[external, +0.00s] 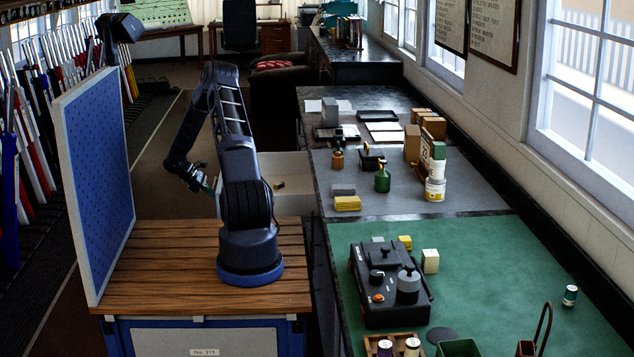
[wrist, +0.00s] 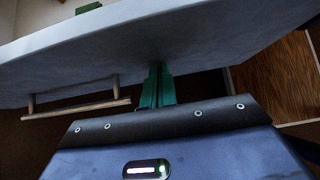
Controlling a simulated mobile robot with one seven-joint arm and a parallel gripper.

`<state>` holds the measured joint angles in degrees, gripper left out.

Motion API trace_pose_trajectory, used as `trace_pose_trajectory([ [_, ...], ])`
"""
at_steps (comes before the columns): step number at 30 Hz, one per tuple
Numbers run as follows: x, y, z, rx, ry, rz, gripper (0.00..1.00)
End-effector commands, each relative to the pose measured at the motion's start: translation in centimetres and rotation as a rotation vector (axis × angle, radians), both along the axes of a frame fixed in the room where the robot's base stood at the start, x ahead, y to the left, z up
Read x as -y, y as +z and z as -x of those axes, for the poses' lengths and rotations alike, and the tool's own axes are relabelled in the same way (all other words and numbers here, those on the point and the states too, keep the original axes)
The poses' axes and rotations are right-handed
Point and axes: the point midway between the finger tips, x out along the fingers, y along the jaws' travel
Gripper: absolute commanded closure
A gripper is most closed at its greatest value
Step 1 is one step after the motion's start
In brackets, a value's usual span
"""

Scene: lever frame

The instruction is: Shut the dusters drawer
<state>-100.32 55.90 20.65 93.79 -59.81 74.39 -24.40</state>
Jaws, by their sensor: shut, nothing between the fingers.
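A pale grey drawer front with a bar handle (wrist: 75,100) spans the wrist view. In the external view a pale drawer-like body (external: 290,172) stands out from the bench's left side, partly hidden behind my arm. I cannot read a label on it, and its contents are not clear. My gripper (wrist: 157,85) has green fingers, shut and empty, right of the handle and pointing at the front's lower part. I cannot tell whether they touch it. In the external view my gripper (external: 212,186) is left of the pale body.
A wooden-topped cart (external: 150,290) carries my arm, with an upright blue pegboard (external: 95,190) at its left. The bench to the right holds a black device (external: 385,290), a green can (external: 382,181) and boxes. A rack of coloured levers (external: 30,150) stands far left.

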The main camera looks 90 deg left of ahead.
Motion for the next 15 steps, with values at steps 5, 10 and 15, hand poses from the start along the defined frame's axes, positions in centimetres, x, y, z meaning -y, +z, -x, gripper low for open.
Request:
trace_pose_trajectory([
  [5, 0.0, 0.0, -1.4, 0.001, -0.001, 0.000, 1.00],
  [10, 0.0, 0.1, -4.5, 0.002, -0.003, 0.000, 1.00],
  [15, 0.0, 0.1, -9.0, 0.002, -0.004, 0.001, 1.00],
])
